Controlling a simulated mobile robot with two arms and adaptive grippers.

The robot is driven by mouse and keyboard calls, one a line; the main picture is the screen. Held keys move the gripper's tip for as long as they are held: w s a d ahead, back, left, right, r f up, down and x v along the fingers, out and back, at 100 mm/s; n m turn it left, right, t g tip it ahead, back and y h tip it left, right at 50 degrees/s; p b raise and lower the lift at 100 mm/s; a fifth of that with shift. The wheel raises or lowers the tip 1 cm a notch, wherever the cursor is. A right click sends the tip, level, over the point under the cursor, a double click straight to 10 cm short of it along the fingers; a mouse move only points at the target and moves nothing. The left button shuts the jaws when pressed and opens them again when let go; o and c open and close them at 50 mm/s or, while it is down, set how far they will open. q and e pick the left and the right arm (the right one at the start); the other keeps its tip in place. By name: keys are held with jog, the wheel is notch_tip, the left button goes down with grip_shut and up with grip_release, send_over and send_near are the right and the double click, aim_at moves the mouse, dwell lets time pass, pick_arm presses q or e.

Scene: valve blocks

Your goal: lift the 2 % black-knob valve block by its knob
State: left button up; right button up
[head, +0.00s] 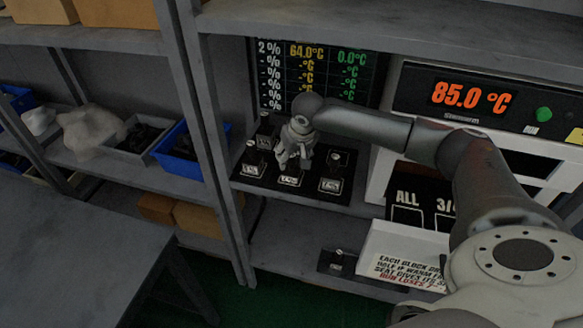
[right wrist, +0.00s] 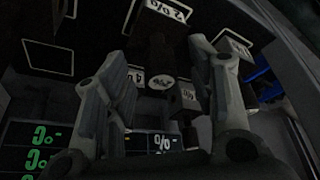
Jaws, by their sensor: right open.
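Several dark valve blocks stand on a black mat (head: 268,184) on the shelf; they are small and their markings are mostly unreadable. My right gripper (head: 292,161) comes down over the middle of this group, fingers pointing down. In the right wrist view the right gripper (right wrist: 164,72) has its fingers apart, with a dark block (right wrist: 160,52) between and below them. I cannot tell whether the fingers touch the knob, nor the knob's colour. My left gripper is not in view.
Neighbouring blocks stand close on both sides, such as the front right one (head: 331,177). A lit display board (head: 313,75) rises behind. An 85.0 °C machine (head: 470,95) stands right. Another block (head: 337,262) sits on the lower shelf. A shelf post (head: 205,110) stands left.

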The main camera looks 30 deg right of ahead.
jog(key=shift+x, duration=1)
jog(key=shift+w+f, duration=0.1)
jog(key=shift+f, duration=0.25)
jog(key=c, duration=0.6)
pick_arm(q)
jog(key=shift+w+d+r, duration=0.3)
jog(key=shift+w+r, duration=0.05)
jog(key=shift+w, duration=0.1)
pick_arm(e)
grip_shut()
jog(key=shift+r, duration=0.1)
